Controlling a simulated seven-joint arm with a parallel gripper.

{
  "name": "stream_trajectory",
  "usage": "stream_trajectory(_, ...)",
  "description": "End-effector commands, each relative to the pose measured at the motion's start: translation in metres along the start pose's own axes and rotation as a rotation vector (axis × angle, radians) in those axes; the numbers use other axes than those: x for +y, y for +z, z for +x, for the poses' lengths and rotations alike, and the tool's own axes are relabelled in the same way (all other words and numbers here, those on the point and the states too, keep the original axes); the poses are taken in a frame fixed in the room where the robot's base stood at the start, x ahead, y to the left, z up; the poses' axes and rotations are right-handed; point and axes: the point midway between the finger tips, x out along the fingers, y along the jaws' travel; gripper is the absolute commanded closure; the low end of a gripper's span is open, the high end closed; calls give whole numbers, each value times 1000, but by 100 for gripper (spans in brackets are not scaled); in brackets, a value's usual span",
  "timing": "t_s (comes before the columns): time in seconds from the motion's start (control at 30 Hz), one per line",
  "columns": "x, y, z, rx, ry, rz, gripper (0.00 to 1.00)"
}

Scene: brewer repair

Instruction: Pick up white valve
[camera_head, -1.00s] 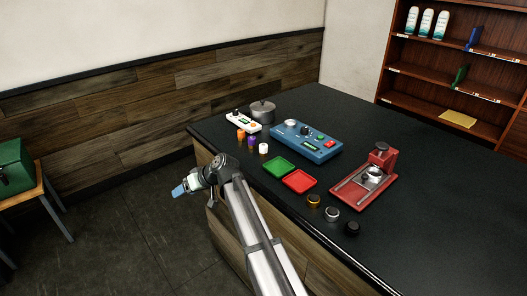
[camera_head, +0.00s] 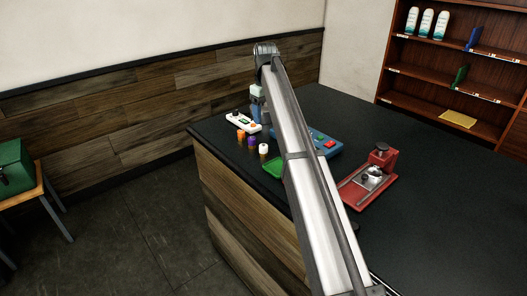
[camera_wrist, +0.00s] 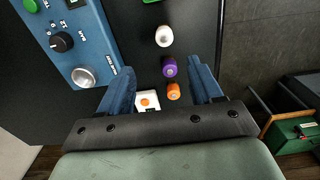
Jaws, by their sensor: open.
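The white valve (camera_head: 263,149) is a small white cylinder standing on the dark counter near its left edge, in a row with a purple valve (camera_head: 252,141) and an orange valve (camera_head: 241,136). In the wrist view the white valve (camera_wrist: 164,36) is at the upper middle, beyond the fingertips and apart from them. My gripper (camera_head: 257,112) is above the counter and points down. In the wrist view its two blue fingers (camera_wrist: 163,80) are spread and empty, with the purple valve (camera_wrist: 169,68) and orange valve (camera_wrist: 173,91) showing between them, below.
A white device (camera_head: 243,122) stands behind the valves. A blue control box (camera_head: 328,143) is to their right, partly behind my arm. A green tray (camera_head: 273,167) lies in front, partly covered. A red press (camera_head: 370,178) stands further right. The right side of the counter is clear.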

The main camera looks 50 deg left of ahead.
Motion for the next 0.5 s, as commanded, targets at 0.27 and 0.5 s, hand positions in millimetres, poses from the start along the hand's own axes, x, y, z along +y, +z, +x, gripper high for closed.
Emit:
stream_trajectory(0.27,-2,1,48,0,-2,-1,35)
stream_trajectory(0.5,-2,0,70,2,-1,-1,35)
